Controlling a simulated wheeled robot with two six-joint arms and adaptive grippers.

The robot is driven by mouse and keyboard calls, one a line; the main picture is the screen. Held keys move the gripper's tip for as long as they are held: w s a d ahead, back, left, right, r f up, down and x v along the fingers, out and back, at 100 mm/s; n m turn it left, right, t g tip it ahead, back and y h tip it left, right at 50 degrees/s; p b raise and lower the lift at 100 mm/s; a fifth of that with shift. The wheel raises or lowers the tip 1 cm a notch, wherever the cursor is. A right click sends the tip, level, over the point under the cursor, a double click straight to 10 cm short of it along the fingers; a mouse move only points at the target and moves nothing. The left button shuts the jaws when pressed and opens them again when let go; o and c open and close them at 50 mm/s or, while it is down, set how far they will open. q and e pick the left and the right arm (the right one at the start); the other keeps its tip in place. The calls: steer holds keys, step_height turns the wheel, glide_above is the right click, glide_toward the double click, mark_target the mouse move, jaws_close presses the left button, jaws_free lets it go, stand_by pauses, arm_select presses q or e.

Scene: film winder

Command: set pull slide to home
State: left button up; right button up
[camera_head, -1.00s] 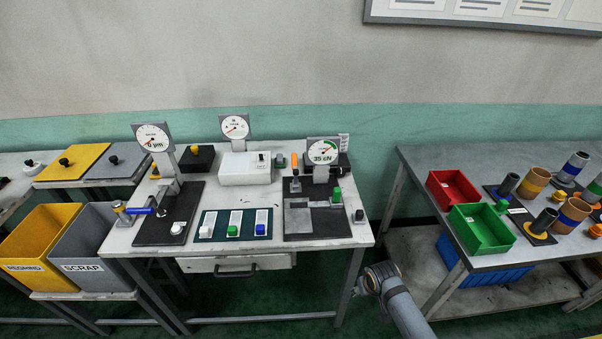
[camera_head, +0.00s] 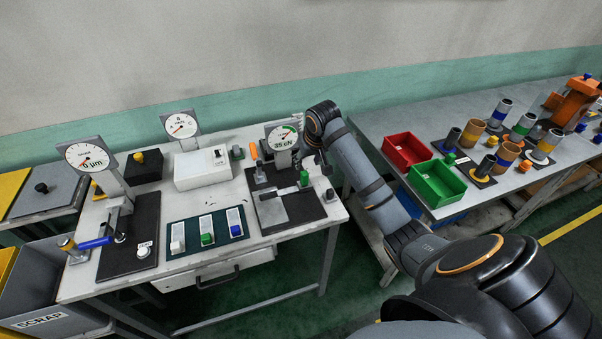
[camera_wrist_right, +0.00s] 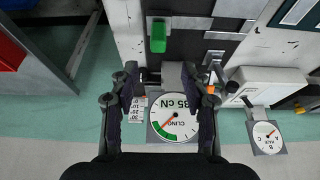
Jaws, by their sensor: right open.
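The cling tester has a round gauge (camera_head: 283,137) reading 35 cN and a dark base plate (camera_head: 310,210) at the right end of the bench. A green knob (camera_head: 304,178) stands on its grey slide bar, right of a flat grey plate (camera_head: 271,211). In the right wrist view the green knob (camera_wrist_right: 158,38) lies above the fingertips, apart from them, with the gauge (camera_wrist_right: 174,118) between the fingers. My right gripper (camera_wrist_right: 160,78) is open and empty. In the head view the right gripper (camera_head: 317,160) hangs over the tester's back right. My left gripper is not in view.
An orange-handled part (camera_head: 254,151) stands left of the gauge. A white box (camera_head: 202,170) and a green mat (camera_head: 207,233) with three coloured blocks lie further left. A gap separates the bench from the right table with its red bin (camera_head: 405,151) and green bin (camera_head: 436,183).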

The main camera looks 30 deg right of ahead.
mark_target(305, 173)
steer(key=p+x, duration=0.1)
steer(key=x, duration=0.9)
steer(key=shift+s+d+f, duration=0.1)
steer(key=shift+d, duration=0.05)
jaws_close()
